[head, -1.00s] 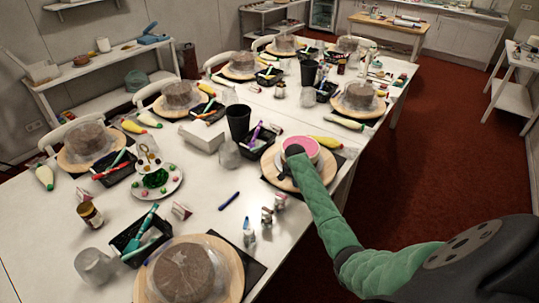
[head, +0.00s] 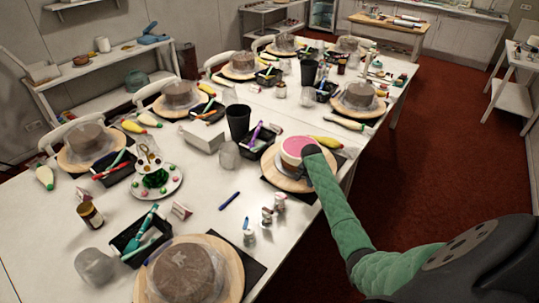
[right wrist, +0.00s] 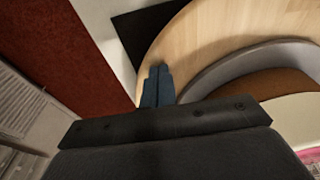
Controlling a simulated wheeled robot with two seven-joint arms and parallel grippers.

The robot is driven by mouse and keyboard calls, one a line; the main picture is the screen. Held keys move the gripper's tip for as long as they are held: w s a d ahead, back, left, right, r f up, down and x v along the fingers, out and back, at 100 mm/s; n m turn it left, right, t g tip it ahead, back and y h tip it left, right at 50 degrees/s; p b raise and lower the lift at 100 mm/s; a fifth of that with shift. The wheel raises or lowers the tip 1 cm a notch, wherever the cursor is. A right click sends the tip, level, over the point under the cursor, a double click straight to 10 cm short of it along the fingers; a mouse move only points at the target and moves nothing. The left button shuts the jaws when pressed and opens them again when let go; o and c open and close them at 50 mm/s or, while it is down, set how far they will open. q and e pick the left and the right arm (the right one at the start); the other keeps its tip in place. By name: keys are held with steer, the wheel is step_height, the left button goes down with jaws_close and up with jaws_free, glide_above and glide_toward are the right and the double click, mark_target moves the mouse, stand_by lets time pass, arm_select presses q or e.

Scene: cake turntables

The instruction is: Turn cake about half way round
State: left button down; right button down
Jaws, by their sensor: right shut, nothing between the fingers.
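The cake (head: 294,146) has a pink top and pale side and stands on a round wooden turntable board (head: 272,171) at the table's right edge. In the right wrist view, the bare board (right wrist: 205,45) curves beside the cake's grey and brown side (right wrist: 280,88). My right gripper (head: 309,180) is at the board's near right side, partly hidden by my wrist in the head view. Its blue fingers (right wrist: 157,82) are shut and empty, over the board's rim beside the cake. I cannot tell whether they touch the board. My left gripper is not in view.
A black tray of tools (head: 259,138) and a clear cup (head: 229,154) stand left of the board. Small metal piping tips (head: 273,205) stand in front. A yellow piping bag (head: 326,142) lies behind. Other covered cakes stand along the table.

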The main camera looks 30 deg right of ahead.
steer(key=shift+s+d, duration=0.35)
steer(key=shift+d, duration=0.4)
steer(key=shift+r, duration=1.4)
steer(key=w+a, duration=0.1)
steer(key=a, duration=0.2)
steer(key=w+a, duration=0.1)
steer(key=a, duration=0.2)
steer(key=w+a, duration=0.1)
steer(key=a, duration=0.2)
steer(key=shift+w, duration=0.35)
steer(key=w+a, duration=0.1)
steer(key=w, duration=0.2)
steer(key=w+a+b, duration=0.1)
steer(key=w, duration=0.1)
steer(key=w+a+b, duration=0.1)
steer(key=w, duration=0.2)
steer(key=shift+w+a+f, duration=0.15)
steer(key=shift+w+a, duration=0.15)
steer(key=shift+w, duration=0.05)
steer(key=shift+w+a, duration=0.1)
steer(key=shift+w, duration=0.2)
